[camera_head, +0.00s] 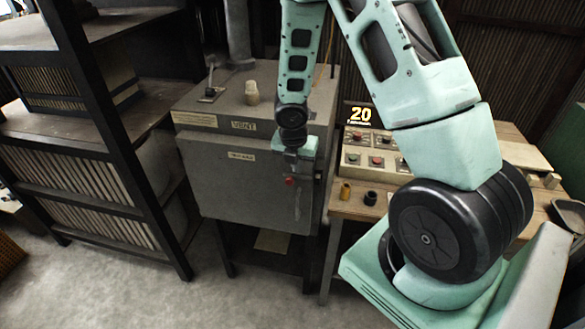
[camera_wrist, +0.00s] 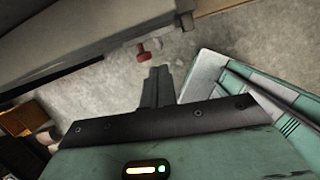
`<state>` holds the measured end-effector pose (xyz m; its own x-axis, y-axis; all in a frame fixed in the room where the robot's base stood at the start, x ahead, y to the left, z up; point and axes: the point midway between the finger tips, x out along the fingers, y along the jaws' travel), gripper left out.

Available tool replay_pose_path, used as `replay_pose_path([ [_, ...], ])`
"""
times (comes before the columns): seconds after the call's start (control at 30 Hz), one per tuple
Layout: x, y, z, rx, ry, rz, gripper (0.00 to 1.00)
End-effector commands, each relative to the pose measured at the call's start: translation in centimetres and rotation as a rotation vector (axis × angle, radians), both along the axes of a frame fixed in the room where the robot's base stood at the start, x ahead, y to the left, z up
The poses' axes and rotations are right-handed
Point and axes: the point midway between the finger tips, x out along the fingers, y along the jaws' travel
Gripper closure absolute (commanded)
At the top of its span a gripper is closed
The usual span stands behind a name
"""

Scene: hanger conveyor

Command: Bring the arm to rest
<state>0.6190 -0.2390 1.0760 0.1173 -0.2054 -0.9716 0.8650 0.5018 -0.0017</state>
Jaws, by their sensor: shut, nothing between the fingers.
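My gripper (camera_head: 290,172) hangs at the end of my arm in the head view, in front of the upper right part of a grey metal cabinet. In the wrist view my gripper (camera_wrist: 157,70) has its dark fingers together and nothing between them. My arm reaches in from the right and bends down at the wrist. A red knob (camera_wrist: 143,52) is beyond the fingertips in the wrist view, close to the grey cabinet's edge. I cannot tell the exact gap between the fingers and the cabinet.
The grey cabinet (camera_head: 235,185) bears a "VENT" label and a lever. A wooden bench (camera_head: 345,208) to the right holds a button panel (camera_head: 360,162), a lit "20" display (camera_head: 360,115) and small cups. A dark shelf rack (camera_head: 100,110) stands left. Floor (camera_head: 120,285) is clear in front.

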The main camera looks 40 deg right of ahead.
Motion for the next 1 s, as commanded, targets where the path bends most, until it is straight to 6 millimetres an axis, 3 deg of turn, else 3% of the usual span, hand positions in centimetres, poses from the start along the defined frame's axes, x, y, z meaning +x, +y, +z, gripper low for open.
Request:
replay_pose_path([
  [0.1, -0.3, 0.4, 2.6, 0.001, -0.004, -0.001, 1.00],
  [0.3, -0.8, 1.1, 5.1, 0.002, -0.001, 0.002, 1.00],
  [0.73, -0.9, 1.8, 5.8, 0.004, -0.004, -0.010, 1.00],
  [0.87, -1.3, 5.7, 5.9, 0.036, -0.044, -0.149, 1.00],
  [1.0, -4.2, 14.1, 6.3, 0.124, -0.104, -0.477, 1.00],
])
